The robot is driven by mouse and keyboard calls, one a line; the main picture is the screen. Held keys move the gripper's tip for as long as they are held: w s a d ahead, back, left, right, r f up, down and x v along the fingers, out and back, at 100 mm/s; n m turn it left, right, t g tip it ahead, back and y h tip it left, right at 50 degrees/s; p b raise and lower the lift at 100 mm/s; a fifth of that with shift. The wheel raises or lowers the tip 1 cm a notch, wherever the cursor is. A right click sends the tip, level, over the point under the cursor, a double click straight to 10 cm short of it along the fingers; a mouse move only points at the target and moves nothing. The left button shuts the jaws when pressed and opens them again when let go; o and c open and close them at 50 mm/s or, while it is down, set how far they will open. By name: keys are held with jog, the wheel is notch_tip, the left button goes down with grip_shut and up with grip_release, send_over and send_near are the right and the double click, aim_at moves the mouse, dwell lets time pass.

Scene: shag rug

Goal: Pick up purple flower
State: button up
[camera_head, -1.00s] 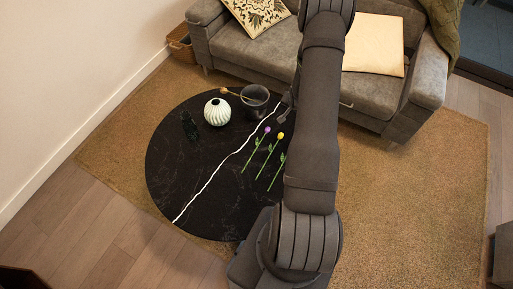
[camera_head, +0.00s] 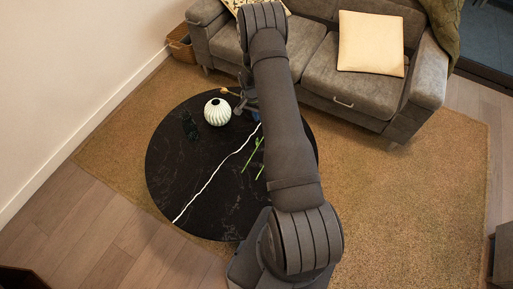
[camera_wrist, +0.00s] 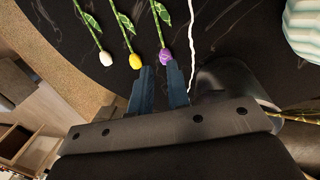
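The purple flower (camera_wrist: 165,57) lies on the black round table (camera_head: 185,190). Its purple head is just beyond my gripper's (camera_wrist: 161,67) fingertips in the wrist view, nearer the right finger. My gripper is open, with nothing between its fingers. In the head view, green stems (camera_head: 252,156) show beside my arm, while the flower heads are hidden behind it. A yellow flower (camera_wrist: 135,61) lies just left of the purple one, close to the left fingertip. A white flower (camera_wrist: 106,58) lies further left.
A dark pot (camera_wrist: 225,78) stands right of the fingers in the wrist view. A pale ribbed vase (camera_head: 217,112) stands on the table's far side. A grey sofa (camera_head: 370,92) with cushions is behind the table. The table's front left is clear.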

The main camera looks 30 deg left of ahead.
jog(key=f, duration=0.4)
jog(key=d+f, duration=0.1)
jog(key=f, duration=0.2)
jog(key=d+f, duration=0.1)
jog(key=f, duration=0.3)
jog(key=shift+d+f, duration=0.1)
jog(key=shift+f, duration=0.25)
grip_shut()
